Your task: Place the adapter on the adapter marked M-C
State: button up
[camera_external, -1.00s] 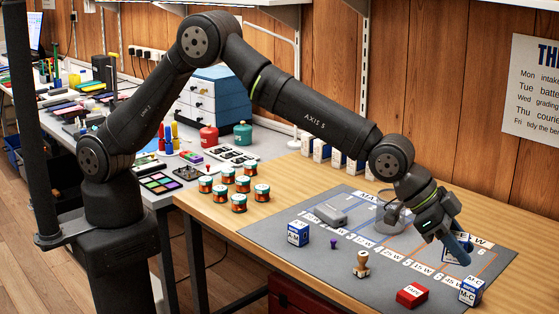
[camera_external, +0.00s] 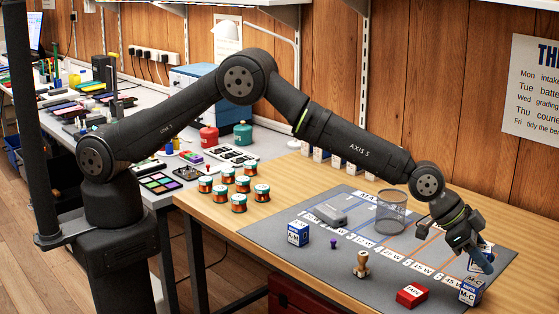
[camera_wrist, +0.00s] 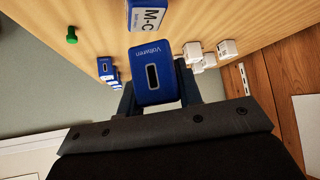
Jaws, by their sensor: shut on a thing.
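My gripper (camera_external: 480,262) is shut on a blue-and-white adapter (camera_wrist: 152,76), at the right end of the mat in the external view. In the wrist view the adapter's blue face, with a dark slot, lies between the fingers. The adapter marked M-C (camera_external: 469,292) stands at the mat's front right corner, just below and in front of my gripper. Its label also shows in the wrist view (camera_wrist: 147,17), right beside the held adapter in the picture. I cannot tell whether the two touch. The fingers partly hide the held adapter in the external view.
A red tape box (camera_external: 411,295) and a wooden stamp (camera_external: 361,264) stand left of the M-C adapter. Another blue-and-white box (camera_external: 298,233) stands at the mat's left. A mesh cup (camera_external: 391,212) stands toward the back. The mat (camera_external: 330,275) has free room at front left.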

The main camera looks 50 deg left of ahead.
aim_at(481, 270)
jog(key=shift+f, duration=1.4)
jog(key=shift+f, duration=0.1)
jog(key=o, duration=1)
jog(key=shift+f, duration=0.1)
jog(key=shift+c, duration=0.2)
jog(key=shift+a+r, duration=0.1)
jog(key=shift+r, duration=0.25)
jog(key=v, duration=1.1)
jog(key=shift+s+a+r, duration=0.2)
jog(key=shift+a, duration=0.05)
jog(key=x, duration=1.2)
jog(key=shift+f, duration=0.15)
